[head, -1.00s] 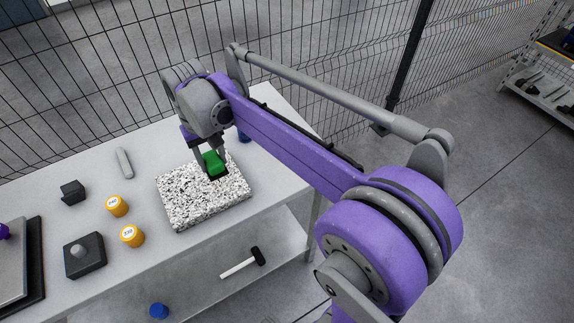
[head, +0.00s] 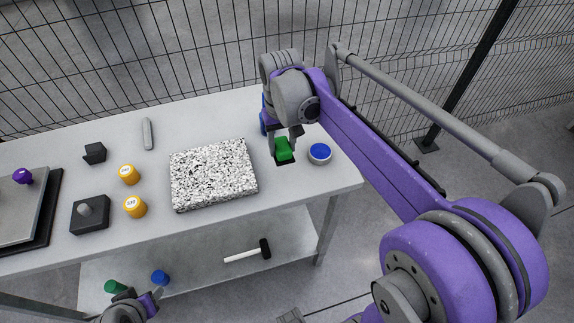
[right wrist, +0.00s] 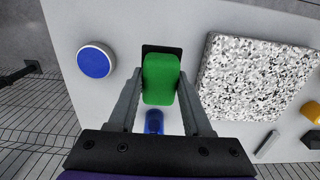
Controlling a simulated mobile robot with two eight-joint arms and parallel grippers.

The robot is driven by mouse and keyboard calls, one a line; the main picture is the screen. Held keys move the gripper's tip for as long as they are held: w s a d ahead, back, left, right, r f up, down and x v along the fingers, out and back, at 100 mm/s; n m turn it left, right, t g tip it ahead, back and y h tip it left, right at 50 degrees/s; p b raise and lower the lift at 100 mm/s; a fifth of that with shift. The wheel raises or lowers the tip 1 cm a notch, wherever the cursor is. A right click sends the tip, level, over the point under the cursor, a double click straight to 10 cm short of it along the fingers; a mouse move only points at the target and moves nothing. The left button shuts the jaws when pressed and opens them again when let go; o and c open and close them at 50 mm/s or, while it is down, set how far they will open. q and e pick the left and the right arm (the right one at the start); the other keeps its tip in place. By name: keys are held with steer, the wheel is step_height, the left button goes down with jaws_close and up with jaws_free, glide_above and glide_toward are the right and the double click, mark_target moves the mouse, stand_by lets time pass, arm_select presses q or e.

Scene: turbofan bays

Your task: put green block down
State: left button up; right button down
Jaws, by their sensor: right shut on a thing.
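My right gripper (head: 285,143) is shut on the green block (head: 284,150) over the table (head: 330,178), to the right of the speckled slab (head: 212,176). In the right wrist view the green block (right wrist: 161,78) sits between both fingers. A black patch lies at the block's far end there and just under it in the head view; I cannot tell whether it is part of the block. Whether the block touches the table is unclear. Part of my left arm's end (head: 125,298) shows at the lower left; its fingers are not clear.
A round blue-topped thing (head: 320,153) stands close right of the block. A blue object (right wrist: 154,122) is partly hidden behind my right gripper. Two orange-yellow weights (head: 129,174), black blocks (head: 95,153) and a grey bar (head: 147,134) lie left. A hammer (head: 250,251) lies on the lower shelf.

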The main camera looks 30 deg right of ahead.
mark_target(282, 171)
step_height(282, 171, down, 8)
steer(key=shift+r, duration=0.25)
steer(key=shift+f+b, duration=0.15)
steer(key=shift+b, duration=0.15)
steer(key=shift+c, duration=1.7)
jaws_free()
